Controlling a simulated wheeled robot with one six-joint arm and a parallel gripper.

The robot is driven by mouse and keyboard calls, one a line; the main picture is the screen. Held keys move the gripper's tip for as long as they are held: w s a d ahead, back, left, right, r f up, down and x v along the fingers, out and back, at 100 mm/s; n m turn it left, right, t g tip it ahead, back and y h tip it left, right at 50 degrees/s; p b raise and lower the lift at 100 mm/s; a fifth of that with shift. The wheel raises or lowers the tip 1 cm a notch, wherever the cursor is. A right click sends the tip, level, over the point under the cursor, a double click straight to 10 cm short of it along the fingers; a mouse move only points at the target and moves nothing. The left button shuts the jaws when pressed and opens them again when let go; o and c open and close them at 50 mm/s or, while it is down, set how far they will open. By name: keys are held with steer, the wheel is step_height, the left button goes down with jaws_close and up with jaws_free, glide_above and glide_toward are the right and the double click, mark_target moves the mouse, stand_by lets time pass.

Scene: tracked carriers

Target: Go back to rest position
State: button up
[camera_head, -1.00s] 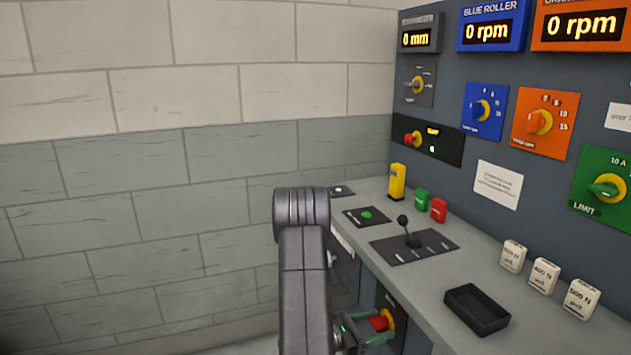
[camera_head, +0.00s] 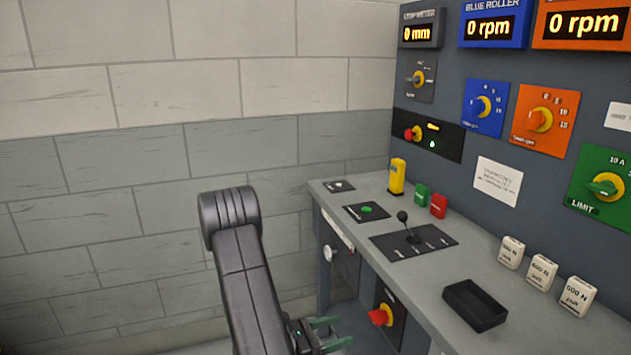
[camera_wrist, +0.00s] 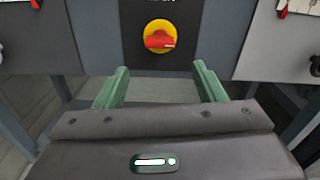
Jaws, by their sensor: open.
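My gripper (camera_head: 327,333) is low in front of the bench, left of a red and yellow knob (camera_head: 381,316) on the bench's front. In the wrist view, its two green fingers (camera_wrist: 160,88) are spread apart with nothing between them. The same knob (camera_wrist: 159,36) is straight ahead on a black panel, its red handle lying about level, and the fingers are apart from it. My dark arm rises left of the bench in the head view.
The grey bench (camera_head: 352,221) carries a joystick panel (camera_head: 380,245), an empty black tray (camera_head: 475,305), and several white weights (camera_head: 541,273). Yellow (camera_head: 397,176), green (camera_head: 421,195) and red (camera_head: 438,206) blocks stand behind. Open room lies left, before the brick wall (camera_head: 100,230).

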steer(key=shift+v, duration=1.1)
steer(key=shift+d, duration=0.1)
